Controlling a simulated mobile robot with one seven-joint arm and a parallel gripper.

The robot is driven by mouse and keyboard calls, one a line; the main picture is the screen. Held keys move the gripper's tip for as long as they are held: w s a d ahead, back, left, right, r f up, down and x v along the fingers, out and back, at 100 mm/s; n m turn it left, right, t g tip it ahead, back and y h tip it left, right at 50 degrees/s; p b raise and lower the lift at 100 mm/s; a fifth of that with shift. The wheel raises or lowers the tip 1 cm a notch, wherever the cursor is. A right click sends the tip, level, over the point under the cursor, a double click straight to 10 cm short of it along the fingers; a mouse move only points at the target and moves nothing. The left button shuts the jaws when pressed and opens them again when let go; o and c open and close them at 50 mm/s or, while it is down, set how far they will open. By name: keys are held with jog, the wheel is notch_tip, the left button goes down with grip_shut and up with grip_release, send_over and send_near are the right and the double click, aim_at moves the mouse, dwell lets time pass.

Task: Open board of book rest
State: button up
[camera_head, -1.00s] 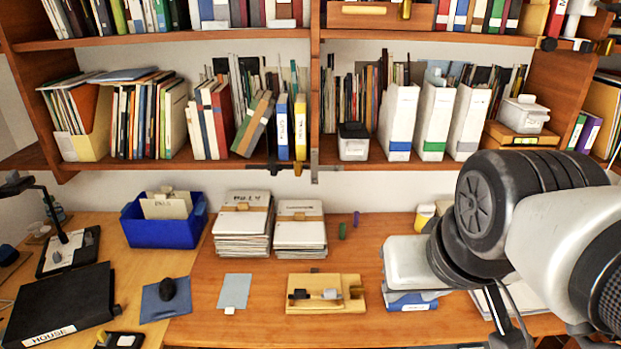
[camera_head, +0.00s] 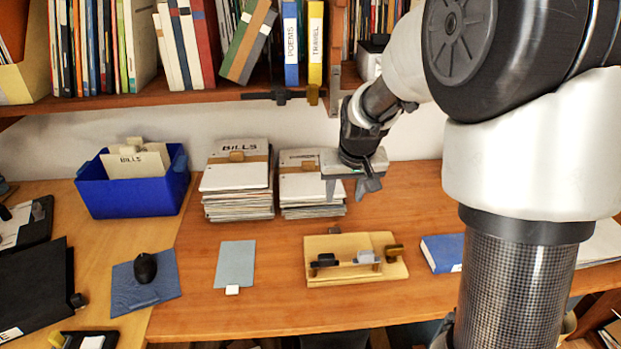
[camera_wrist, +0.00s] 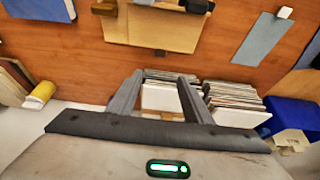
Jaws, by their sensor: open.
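The book rest (camera_head: 325,243) is a flat pale wooden board lying on the desk. Along its front sit a black clip, a grey clip and a darker brass-coloured knob at the right. It also shows upside down at the top of the wrist view (camera_wrist: 160,30). My gripper (camera_head: 357,187) is in the air above and behind the book rest, in front of the right paper stack. In the wrist view my gripper (camera_wrist: 160,76) has its two fingers apart with nothing between them. It does not touch the book rest.
Two paper stacks (camera_head: 235,205) (camera_head: 312,205) stand behind the book rest. A blue bin (camera_head: 130,195) is at the left, and a blue book (camera_head: 440,252) lies to the right. A shelf edge (camera_head: 190,100) overhangs the back. Desk around the book rest's front is clear.

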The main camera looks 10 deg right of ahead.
aim_at(335, 228)
jog(key=b+x, duration=0.3)
jog(key=x, duration=1.5)
jog(key=shift+w+f, duration=0.1)
jog(key=shift+f, duration=0.1)
grip_shut()
